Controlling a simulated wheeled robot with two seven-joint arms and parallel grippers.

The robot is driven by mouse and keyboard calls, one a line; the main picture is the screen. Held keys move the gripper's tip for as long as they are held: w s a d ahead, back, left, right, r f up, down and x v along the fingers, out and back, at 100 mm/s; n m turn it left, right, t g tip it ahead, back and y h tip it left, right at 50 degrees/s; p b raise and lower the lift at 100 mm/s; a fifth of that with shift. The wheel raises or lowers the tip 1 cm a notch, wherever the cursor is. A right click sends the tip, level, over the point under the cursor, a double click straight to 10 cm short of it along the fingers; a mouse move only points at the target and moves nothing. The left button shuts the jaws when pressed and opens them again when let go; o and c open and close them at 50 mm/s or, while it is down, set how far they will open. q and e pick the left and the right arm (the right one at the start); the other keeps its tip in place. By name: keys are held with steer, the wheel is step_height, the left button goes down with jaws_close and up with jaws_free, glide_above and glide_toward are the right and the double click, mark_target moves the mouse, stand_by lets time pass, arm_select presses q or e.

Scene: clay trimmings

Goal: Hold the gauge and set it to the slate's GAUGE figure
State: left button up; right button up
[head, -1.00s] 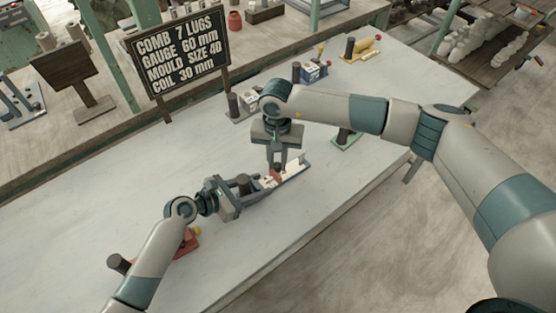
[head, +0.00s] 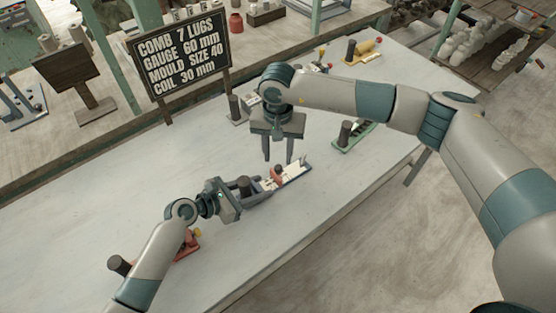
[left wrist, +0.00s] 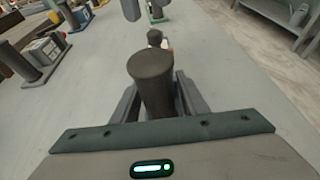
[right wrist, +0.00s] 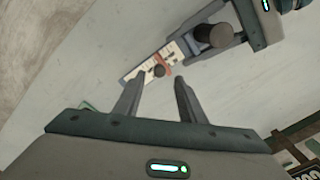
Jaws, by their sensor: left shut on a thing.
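The gauge (head: 294,172) lies on the pale table, with a dark upright post (head: 244,185), a white scale and a red slider (head: 277,173). My left gripper (head: 240,191) is shut on the post, which fills its jaws in the left wrist view (left wrist: 152,80). My right gripper (head: 278,157) is open and empty above the slider. In the right wrist view the red slider (right wrist: 164,66) with its dark knob (right wrist: 159,71) sits partway along the scale (right wrist: 185,48); its marks are too small to read. The slate (head: 182,55) reads GAUGE 60 mm.
A green-based tool (head: 352,137) stands right of my right gripper. A red-based tool (head: 187,244) is partly behind my left arm. More tools, including a yellow one (head: 363,48), stand toward the back.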

mark_target(278, 167)
arm_select(q)
steer(key=shift+f, duration=0.1)
arm_select(e)
step_height(278, 167, up, 7)
steer(key=shift+r, duration=0.2)
arm_select(q)
steer(key=o, duration=1.5)
steer(key=shift+c, duration=0.2)
steer(key=v, duration=1.2)
steer(key=shift+s, duration=0.1)
arm_select(e)
steer(key=shift+s+f, duration=0.1)
